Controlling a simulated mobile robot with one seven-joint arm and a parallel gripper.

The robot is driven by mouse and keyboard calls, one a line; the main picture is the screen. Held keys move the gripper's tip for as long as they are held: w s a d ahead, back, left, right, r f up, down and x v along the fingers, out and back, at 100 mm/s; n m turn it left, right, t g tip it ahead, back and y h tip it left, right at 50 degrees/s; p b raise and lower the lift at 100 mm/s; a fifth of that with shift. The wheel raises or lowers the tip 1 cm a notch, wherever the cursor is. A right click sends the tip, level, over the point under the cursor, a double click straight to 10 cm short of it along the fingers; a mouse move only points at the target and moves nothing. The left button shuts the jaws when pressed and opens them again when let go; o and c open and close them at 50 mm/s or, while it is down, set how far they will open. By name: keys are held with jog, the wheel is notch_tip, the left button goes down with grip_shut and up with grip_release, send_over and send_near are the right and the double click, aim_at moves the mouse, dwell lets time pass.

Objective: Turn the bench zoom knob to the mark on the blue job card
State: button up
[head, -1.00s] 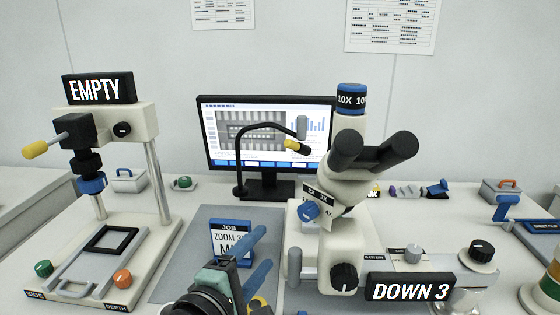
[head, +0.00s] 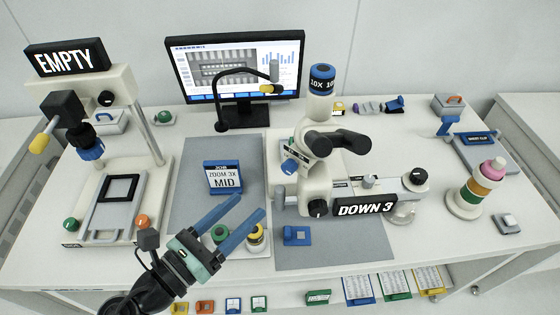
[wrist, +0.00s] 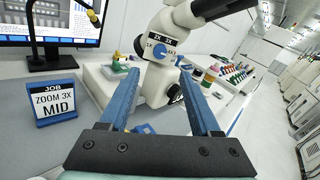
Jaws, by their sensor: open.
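The blue job card (head: 225,178) stands upright on the grey mat and reads "JOB ZOOM 3X MID"; it also shows in the wrist view (wrist: 58,104). The microscope (head: 318,160) stands right of it. In the wrist view the knob (wrist: 159,53) shows beyond my fingers. My gripper (head: 248,207) is open and empty, its two blue fingers pointing up and right, below and left of the knob and apart from it.
A press-like stand (head: 105,150) with an "EMPTY" sign is at the left. A monitor (head: 236,68) and bent lamp (head: 222,110) stand behind. A blue block (head: 297,236) and small round pots (head: 256,236) lie near the front.

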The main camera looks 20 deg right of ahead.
aim_at(286, 170)
jog(key=p+x, duration=0.1)
jog(key=x, duration=1.1)
jog(key=shift+p, duration=0.4)
grip_shut()
